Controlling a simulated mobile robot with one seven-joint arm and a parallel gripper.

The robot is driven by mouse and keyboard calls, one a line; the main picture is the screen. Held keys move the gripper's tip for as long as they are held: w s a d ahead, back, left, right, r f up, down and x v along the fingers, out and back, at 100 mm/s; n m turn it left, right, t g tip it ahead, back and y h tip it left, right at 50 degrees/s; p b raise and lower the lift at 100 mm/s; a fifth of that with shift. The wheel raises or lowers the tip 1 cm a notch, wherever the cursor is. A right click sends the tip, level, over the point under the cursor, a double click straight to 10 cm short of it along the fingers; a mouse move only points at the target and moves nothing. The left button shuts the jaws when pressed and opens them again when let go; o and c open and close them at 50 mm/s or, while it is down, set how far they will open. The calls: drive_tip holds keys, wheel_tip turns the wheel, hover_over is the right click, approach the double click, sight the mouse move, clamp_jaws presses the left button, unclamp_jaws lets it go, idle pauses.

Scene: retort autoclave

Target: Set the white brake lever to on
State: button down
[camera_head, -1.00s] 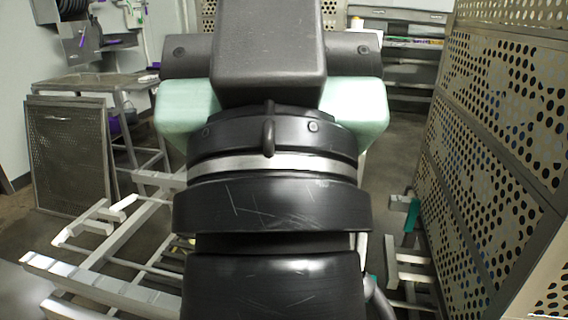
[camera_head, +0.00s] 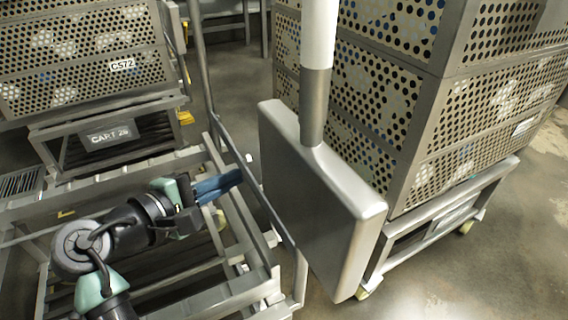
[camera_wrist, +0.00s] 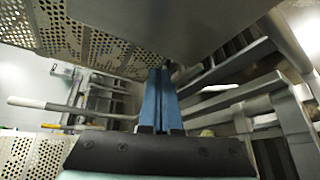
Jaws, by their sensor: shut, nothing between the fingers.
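In the wrist view a rod with a thick white end (camera_wrist: 28,103), which looks like the brake lever, reaches in from the left. Its thin grey shaft runs right, towards the fingers, and its far end is hidden. My gripper (camera_wrist: 158,76) has blue fingers, shut together and empty. The rod lies left of them; I cannot tell whether they touch. In the head view my gripper (camera_head: 238,177) is over the grey cart frame, pointing right, close to a thin grey bar (camera_head: 208,80). No white end shows on that bar.
A large grey box (camera_head: 320,205) with a white-topped post (camera_head: 318,30) stands right of my gripper. Perforated crates (camera_head: 490,125) stand behind it on a wheeled cart. More crates (camera_head: 85,50) are at upper left. The floor at lower right is clear.

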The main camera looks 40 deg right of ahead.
drive_tip(key=s+d+f+n+g+h+b, duration=0.1)
drive_tip(key=d+f+g+b, duration=0.1)
drive_tip(key=d, duration=0.3)
drive_tip(key=s+d+f+g+b, duration=0.1)
drive_tip(key=s+d+f+b, duration=0.15)
drive_tip(key=d, duration=0.25)
drive_tip(key=r, duration=0.1)
drive_tip(key=s+r+b, duration=0.1)
drive_tip(key=s+r, duration=0.1)
drive_tip(key=shift+a+r, duration=0.15)
drive_tip(key=shift+a, duration=0.1)
